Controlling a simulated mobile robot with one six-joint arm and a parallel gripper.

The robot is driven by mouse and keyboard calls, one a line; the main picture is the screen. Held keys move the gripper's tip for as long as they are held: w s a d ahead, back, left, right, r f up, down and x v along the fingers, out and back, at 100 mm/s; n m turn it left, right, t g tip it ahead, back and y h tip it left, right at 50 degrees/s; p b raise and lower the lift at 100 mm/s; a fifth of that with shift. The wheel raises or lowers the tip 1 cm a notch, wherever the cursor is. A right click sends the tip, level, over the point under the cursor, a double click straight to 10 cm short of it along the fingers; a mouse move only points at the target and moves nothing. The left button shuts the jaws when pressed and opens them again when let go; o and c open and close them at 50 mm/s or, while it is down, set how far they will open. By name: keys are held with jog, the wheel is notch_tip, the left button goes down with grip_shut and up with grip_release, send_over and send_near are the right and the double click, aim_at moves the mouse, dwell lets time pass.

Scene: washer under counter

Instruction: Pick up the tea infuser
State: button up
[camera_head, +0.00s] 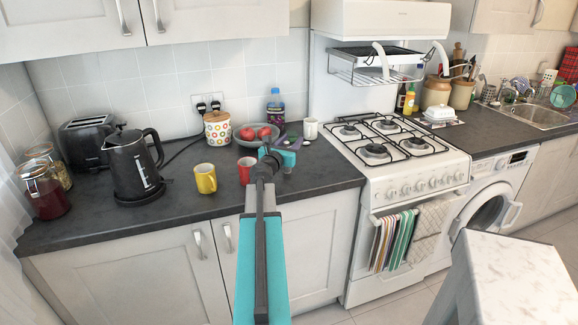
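My gripper (286,155), with teal fingers, is above the dark counter (325,180), in front of the fruit bowl and to the right of the red mug. The view is too small to show whether its fingers are open or shut. I cannot identify the tea infuser with certainty. A small greyish item (287,170) shows just below the gripper on the counter, and a small pale item (307,143) lies behind it to the right. My arm and gripper hide part of the counter here.
A red mug (245,171), yellow mug (205,178) and black kettle (132,168) stand to the left. Behind are a fruit bowl (244,141), patterned canister (217,129) and white mug (310,129). The stove (390,165) is to the right. The front counter edge is mostly clear.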

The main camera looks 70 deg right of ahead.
grip_shut()
jog(key=shift+r, duration=0.15)
